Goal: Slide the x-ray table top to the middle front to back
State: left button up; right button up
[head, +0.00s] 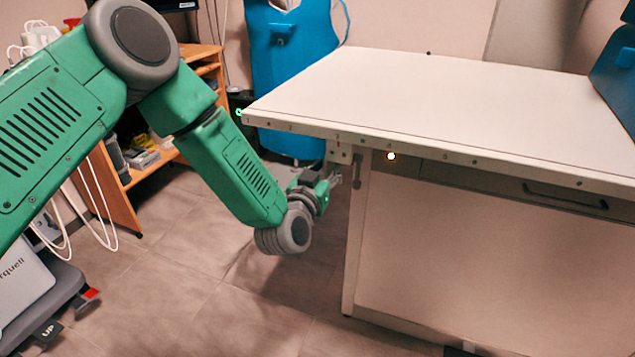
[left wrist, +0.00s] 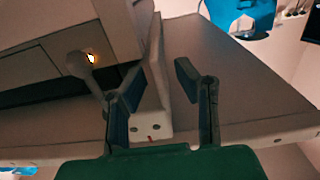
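The white x-ray table top (head: 440,95) lies flat on its base, overhanging it at the left, with a marked scale along its near edge. A grey lever (head: 357,171) hangs under that edge beside a white bracket (head: 339,153). My left gripper (head: 334,177) is below the table top's left part, close to the bracket. In the left wrist view my left gripper (left wrist: 160,76) has its two fingers apart, with the white bracket (left wrist: 155,122) showing between them. The lever's rounded end (left wrist: 77,64) is just left of the left finger. Contact cannot be told. My right gripper is not in view.
The table base (head: 470,255) has a drawer with a dark handle (head: 565,195). A small lit spot (head: 391,156) shows under the edge. A blue apron (head: 290,60) hangs behind, and a wooden shelf (head: 120,190) stands at the left. Open floor (head: 200,290) lies left of the table.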

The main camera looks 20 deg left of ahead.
pick_arm(q)
jog(key=s, duration=0.7)
jog(key=shift+s+a, duration=0.15)
jog(key=s+f+m+g+h+p, duration=0.15)
jog(key=s+f+g+p, duration=0.35)
jog(key=s+f+g, duration=0.65)
jog(key=s+a+f+g+p, duration=0.1)
jog(key=s+a+g, duration=0.1)
jog(key=s, duration=0.6)
jog(key=s+a+f+n+g+y+p, duration=0.1)
jog(key=s+a+f+g, duration=0.1)
jog(key=s, duration=0.6)
jog(key=s+a+f+g+y+p, duration=0.1)
jog(key=s+a, duration=0.3)
jog(key=s, duration=0.4)
jog(key=shift+s+f+g, duration=0.35)
jog(key=shift+f+g, duration=0.1)
jog(key=shift+f, duration=0.15)
jog(key=shift+w, duration=0.1)
